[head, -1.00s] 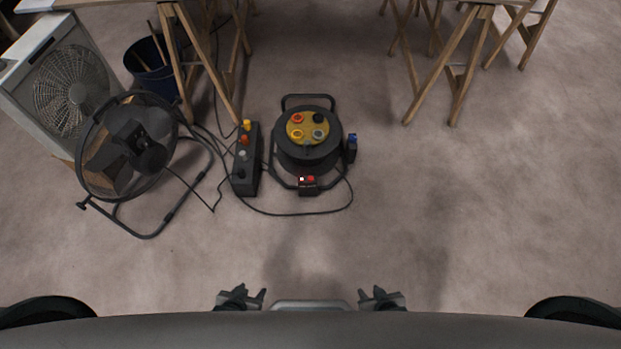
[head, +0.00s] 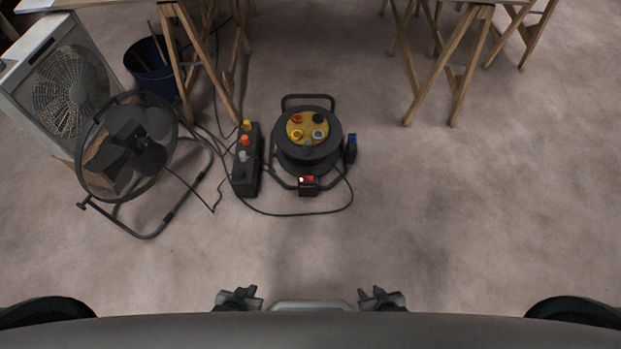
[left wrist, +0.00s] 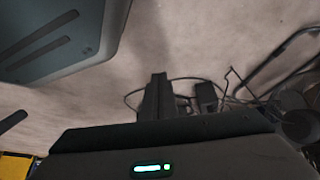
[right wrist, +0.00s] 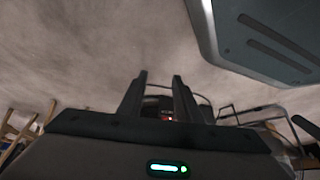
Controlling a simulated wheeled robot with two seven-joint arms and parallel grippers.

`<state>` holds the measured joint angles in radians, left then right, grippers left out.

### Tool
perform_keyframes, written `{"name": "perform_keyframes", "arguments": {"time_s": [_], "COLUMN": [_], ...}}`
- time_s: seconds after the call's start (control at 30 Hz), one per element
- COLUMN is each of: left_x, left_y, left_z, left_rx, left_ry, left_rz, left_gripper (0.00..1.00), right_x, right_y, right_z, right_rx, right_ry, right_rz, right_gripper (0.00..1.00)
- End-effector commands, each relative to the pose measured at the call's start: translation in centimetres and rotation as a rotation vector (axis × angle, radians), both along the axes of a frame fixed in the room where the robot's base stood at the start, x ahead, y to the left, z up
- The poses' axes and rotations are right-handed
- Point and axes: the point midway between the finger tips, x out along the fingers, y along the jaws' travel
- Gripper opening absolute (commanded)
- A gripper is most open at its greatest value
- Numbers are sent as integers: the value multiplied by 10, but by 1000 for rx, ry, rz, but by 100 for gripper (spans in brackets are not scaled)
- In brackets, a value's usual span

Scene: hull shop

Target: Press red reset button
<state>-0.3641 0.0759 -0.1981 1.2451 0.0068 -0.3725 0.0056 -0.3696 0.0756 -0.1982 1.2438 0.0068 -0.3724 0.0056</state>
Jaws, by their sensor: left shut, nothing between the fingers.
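The red button (head: 311,178) sits on a small black box (head: 308,188) at the front of the cable reel (head: 309,157), beside a small whitish spot. A bit of red also shows between the fingers in the right wrist view (right wrist: 166,118). My left gripper (head: 246,293) is shut and empty at the bottom of the head view; its fingers are together in the left wrist view (left wrist: 158,92). My right gripper (head: 371,293) is open and empty, its fingers apart in the right wrist view. Both grippers are well short of the reel and touch nothing.
A dark power strip (head: 246,175) with coloured plugs stands left of the reel. A round floor fan (head: 125,150), a box fan (head: 70,85) and a blue bucket (head: 152,68) are further left. Wooden trestles (head: 460,70) stand at the back. A black cable (head: 300,215) curves across the floor.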

Motion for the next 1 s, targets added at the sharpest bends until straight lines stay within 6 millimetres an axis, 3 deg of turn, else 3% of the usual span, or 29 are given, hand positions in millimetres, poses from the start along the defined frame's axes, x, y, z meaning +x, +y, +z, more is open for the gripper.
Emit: {"name": "perform_keyframes", "arguments": {"time_s": [0.6,1.0], "left_x": [-23,-11], "left_y": [1,0], "left_z": [-8,-4], "left_rx": [2,1], "left_ry": [30,14], "left_rz": [0,0], "left_gripper": [0,0], "right_x": [-10,-10], "right_y": [-1,0], "right_z": [-4,-4], "right_rx": [-1,0], "right_ry": [14,13], "right_rz": [0,0], "right_gripper": [31,31]}}
